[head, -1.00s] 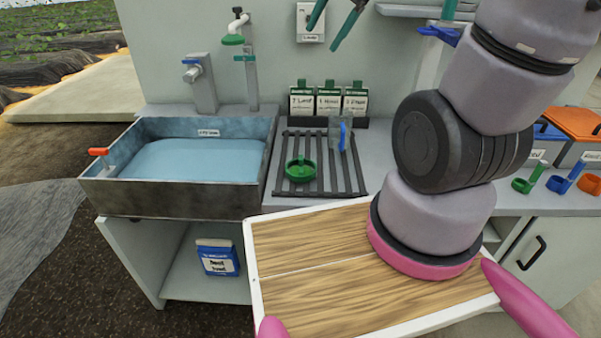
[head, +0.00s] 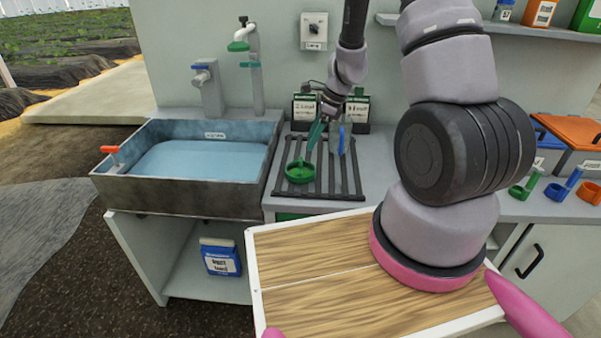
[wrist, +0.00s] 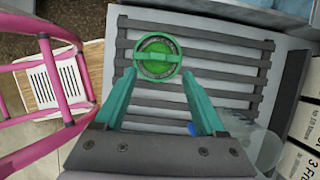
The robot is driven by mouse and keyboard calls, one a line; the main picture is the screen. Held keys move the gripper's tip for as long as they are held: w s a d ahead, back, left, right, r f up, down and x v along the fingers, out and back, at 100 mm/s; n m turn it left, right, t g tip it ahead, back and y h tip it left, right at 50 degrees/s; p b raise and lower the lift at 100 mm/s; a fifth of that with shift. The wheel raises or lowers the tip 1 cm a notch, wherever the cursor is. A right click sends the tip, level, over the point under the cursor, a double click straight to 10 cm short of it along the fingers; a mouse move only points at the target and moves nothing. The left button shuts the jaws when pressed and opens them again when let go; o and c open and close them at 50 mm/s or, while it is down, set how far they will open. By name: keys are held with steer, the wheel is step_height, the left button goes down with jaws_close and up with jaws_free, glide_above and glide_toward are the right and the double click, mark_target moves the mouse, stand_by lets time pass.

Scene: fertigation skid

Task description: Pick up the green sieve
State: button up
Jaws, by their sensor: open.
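The green sieve (head: 299,173) lies on the dark slatted rack (head: 351,194) beside the sink. In the wrist view the sieve (wrist: 158,40) is a round green ring with a bar across it. My gripper (head: 312,140) is open, its teal fingers pointing down above the rack near the sieve. In the wrist view my gripper (wrist: 158,74) has its fingertips on either side of the sieve's near edge, with nothing between them. I cannot tell the exact height gap.
A clear container with a blue part (head: 341,138) stands on the rack just right of my gripper. Green-and-white packets (head: 358,110) stand behind. The water-filled sink (head: 200,160) is at left. Green, blue and orange items (head: 555,192) sit on the right counter.

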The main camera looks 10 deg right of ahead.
mark_target(301, 159)
steer(key=x, duration=0.8)
steer(key=shift+s+a, duration=0.15)
jaws_close()
